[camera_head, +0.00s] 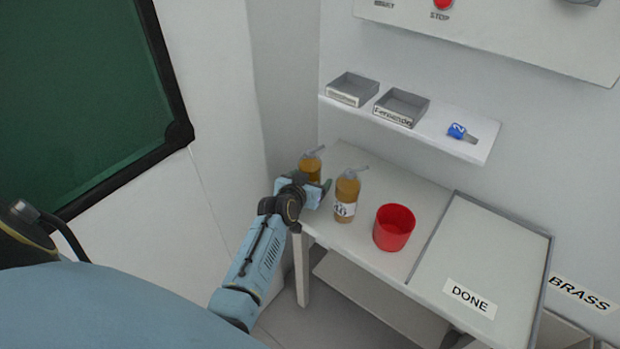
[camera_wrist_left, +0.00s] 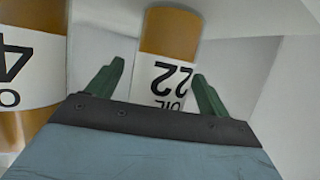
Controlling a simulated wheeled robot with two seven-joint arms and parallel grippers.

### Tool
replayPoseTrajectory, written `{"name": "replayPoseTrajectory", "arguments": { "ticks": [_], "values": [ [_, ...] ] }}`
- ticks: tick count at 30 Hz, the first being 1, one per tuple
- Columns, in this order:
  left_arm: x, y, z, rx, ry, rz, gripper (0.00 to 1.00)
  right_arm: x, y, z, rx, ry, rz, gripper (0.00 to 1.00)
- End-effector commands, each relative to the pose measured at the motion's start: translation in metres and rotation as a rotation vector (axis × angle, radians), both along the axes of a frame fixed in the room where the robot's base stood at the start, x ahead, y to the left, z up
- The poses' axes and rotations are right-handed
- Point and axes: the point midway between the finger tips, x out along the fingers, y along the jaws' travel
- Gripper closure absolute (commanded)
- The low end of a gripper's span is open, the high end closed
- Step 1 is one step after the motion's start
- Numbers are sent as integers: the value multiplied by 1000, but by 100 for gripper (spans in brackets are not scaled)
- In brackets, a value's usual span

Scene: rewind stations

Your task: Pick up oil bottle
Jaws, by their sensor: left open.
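Two amber oil bottles with white labels stand on the table's left part. The rear-left bottle (camera_head: 311,166) is partly hidden by my left gripper (camera_head: 319,190) in the head view. In the left wrist view this bottle (camera_wrist_left: 170,60), labelled "OIL 22", stands between the two green fingers of the gripper (camera_wrist_left: 156,88). The fingers are apart, with a gap on each side of it. The other bottle (camera_head: 346,194) stands to the right, and its label with a "4" shows at the left of the wrist view (camera_wrist_left: 30,65). My right gripper is not in view.
A red cup (camera_head: 394,227) stands right of the bottles. A tray area marked DONE (camera_head: 500,245) fills the table's right side. A wall shelf (camera_head: 465,150) above holds two grey trays and a blue-tagged item (camera_head: 458,131). A wall is close on the left.

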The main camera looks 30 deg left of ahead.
Motion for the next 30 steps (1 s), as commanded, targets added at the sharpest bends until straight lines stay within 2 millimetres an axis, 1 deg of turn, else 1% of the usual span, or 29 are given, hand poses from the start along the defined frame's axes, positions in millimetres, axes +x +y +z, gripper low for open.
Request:
{"name": "replayPoseTrajectory", "arguments": {
  "ticks": [4,17,25,28,30],
  "values": [
    [0,0,1,0,-1,0,21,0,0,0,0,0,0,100],
    [0,0,1,0,0,0,78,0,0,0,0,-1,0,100],
    [0,0,5,1,-5,0,79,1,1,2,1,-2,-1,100],
    [1,0,17,1,-6,0,79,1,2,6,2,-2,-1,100],
    [1,0,31,1,-8,0,79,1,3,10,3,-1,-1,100]
  ]
}}
